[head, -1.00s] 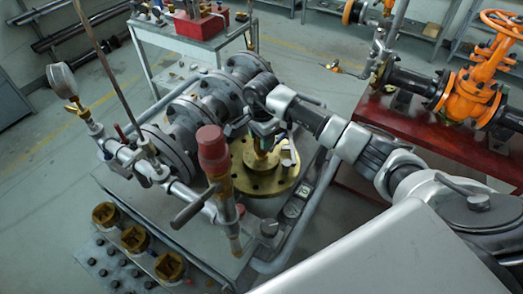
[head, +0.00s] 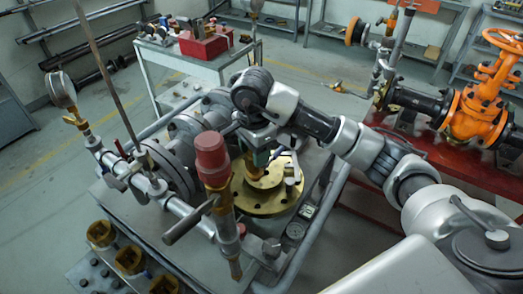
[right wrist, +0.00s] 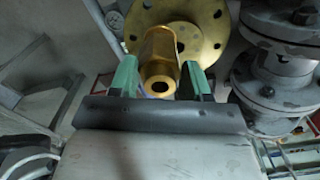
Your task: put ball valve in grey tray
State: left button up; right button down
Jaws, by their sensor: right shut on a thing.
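My right gripper (head: 257,166) is over the round brass flange (head: 268,198) in the head view. Its green fingers are shut on a brass piece, which I take to be the ball valve (right wrist: 160,62). In the right wrist view the piece sits between the fingers (right wrist: 160,75), with its holed end toward the camera. Most of it is hidden in the head view, so I cannot tell whether it touches the flange. A grey bed (head: 91,270) at lower left holds brass pieces and dark studs; I cannot tell whether it is the grey tray. My left gripper is out of view.
A red-topped upright (head: 212,160) and a pipe with a gauge (head: 61,90) stand left of my gripper. Grey flanged pipework (head: 185,140) lies behind it. A grey trolley with a red box (head: 203,43) is at the back. An orange valve (head: 478,95) stands at right.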

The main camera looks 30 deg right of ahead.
notch_tip(320, 180, up, 7)
jog(key=s+a+p, duration=0.2)
jog(key=a, duration=0.1)
jog(key=shift+s, duration=0.4)
dwell(0.6)
